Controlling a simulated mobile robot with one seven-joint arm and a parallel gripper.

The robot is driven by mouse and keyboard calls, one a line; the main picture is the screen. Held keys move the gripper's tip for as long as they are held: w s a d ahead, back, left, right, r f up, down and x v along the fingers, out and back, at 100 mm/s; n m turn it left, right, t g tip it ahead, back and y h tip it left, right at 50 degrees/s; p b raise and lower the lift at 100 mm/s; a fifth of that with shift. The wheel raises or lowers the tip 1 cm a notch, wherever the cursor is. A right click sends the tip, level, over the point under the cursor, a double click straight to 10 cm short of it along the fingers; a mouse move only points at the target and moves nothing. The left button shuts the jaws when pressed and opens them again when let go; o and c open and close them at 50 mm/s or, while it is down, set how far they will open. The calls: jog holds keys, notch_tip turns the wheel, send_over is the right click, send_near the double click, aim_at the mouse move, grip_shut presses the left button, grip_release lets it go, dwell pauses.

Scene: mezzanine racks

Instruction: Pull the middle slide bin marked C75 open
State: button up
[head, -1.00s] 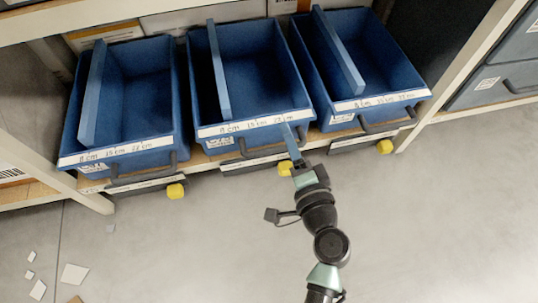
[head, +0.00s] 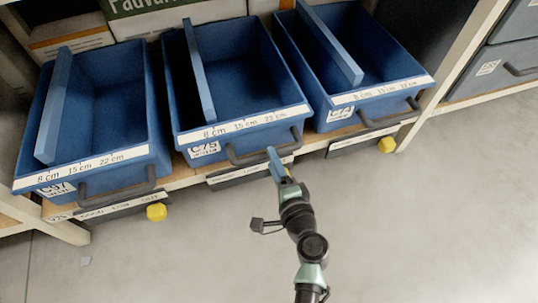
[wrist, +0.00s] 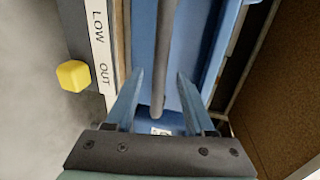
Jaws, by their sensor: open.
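The middle blue slide bin marked C75 (head: 240,122) sits on the shelf between two similar blue bins. Its white tag (head: 204,149) is at the left of its front, and its dark bar handle (head: 238,160) runs across the lower front. My gripper (head: 271,152) is in front of the right part of that handle. In the wrist view my gripper (wrist: 158,75) is open, with one finger on each side of the dark handle bar (wrist: 164,50). I see gaps between bar and fingers. The bin's blue front (wrist: 195,60) shows behind the bar.
A yellow knob (head: 156,212) sticks out below the left bin, another (head: 387,145) below the right. A white upright (head: 455,75) stands at right.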

jog(key=shift+b+x, duration=0.45)
jog(key=shift+x, duration=1.45)
grip_shut()
